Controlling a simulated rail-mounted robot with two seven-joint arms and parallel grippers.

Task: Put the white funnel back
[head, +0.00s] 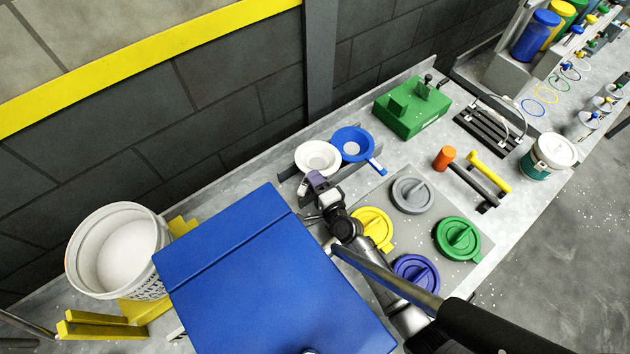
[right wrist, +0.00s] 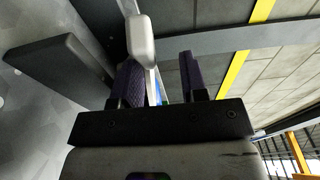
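The white funnel (head: 317,155) sits in a dark metal holder (head: 297,188) against the wall side of the bench, left of a blue funnel (head: 352,143). My right gripper (head: 317,181) is at the near side of the white funnel, where its handle is mostly hidden. In the right wrist view my right gripper (right wrist: 163,80) has its two dark fingers apart. The white funnel's handle (right wrist: 142,40) reaches in close to the left finger, with a gap to the right finger. I cannot tell whether it touches the left finger. My left gripper is not in view.
A large blue box-like surface (head: 260,270) fills the lower middle, close to my right arm. A white pail (head: 115,250) stands left. Yellow (head: 374,228), grey (head: 413,194), green (head: 458,240) and purple-blue lids (head: 416,276) lie right of the gripper. A green box (head: 411,108) stands behind.

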